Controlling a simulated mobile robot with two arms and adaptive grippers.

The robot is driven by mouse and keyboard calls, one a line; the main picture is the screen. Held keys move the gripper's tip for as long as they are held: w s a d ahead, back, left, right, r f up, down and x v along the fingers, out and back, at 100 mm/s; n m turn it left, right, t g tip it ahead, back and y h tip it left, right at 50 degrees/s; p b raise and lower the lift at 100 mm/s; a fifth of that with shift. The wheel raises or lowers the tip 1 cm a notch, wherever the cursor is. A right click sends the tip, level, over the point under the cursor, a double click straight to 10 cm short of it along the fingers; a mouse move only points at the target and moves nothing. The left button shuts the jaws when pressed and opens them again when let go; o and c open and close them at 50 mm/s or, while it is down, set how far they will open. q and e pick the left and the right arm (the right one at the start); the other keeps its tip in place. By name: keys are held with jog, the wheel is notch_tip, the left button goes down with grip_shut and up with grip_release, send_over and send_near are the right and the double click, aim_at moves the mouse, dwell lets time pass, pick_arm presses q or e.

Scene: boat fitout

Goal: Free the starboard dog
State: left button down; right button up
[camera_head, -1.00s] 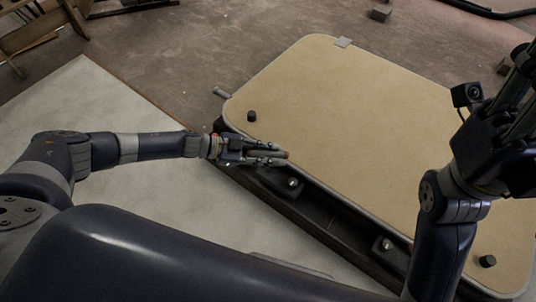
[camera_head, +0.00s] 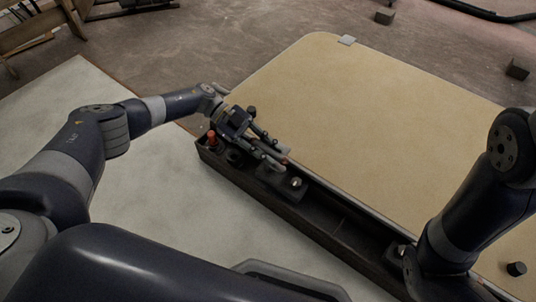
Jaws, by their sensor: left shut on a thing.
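A tan hatch panel (camera_head: 370,110) lies beside a dark channel-like frame (camera_head: 335,215). A dark dog fitting with a bright bolt (camera_head: 296,183) sits on the frame's upper part. A second, similar fitting (camera_head: 398,251) is lower right, partly hidden by my right arm. The frames do not show which is the starboard one. My left gripper (camera_head: 274,151) is over the upper fitting, its fingers shut on a slim reddish-tipped piece (camera_head: 284,161), apparently the dog's handle. The fingers hide most of it. My right arm crosses the panel's right side; its gripper does not show.
A red knob (camera_head: 211,136) stands at the frame's upper left end. Black knobs (camera_head: 516,268) stand on the panel, and a grey clip (camera_head: 347,40) is on its far edge. Small dark blocks (camera_head: 517,69) lie on the floor. A wooden chair-like piece (camera_head: 35,30) stands upper left.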

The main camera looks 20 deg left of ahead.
pick_arm(q)
jog(key=shift+d, duration=0.1)
dwell(0.4)
jog(key=c, duration=1.4)
grip_release()
jog(key=v, duration=1.2)
jog(key=shift+w+d, duration=0.1)
jog(key=shift+r, duration=0.1)
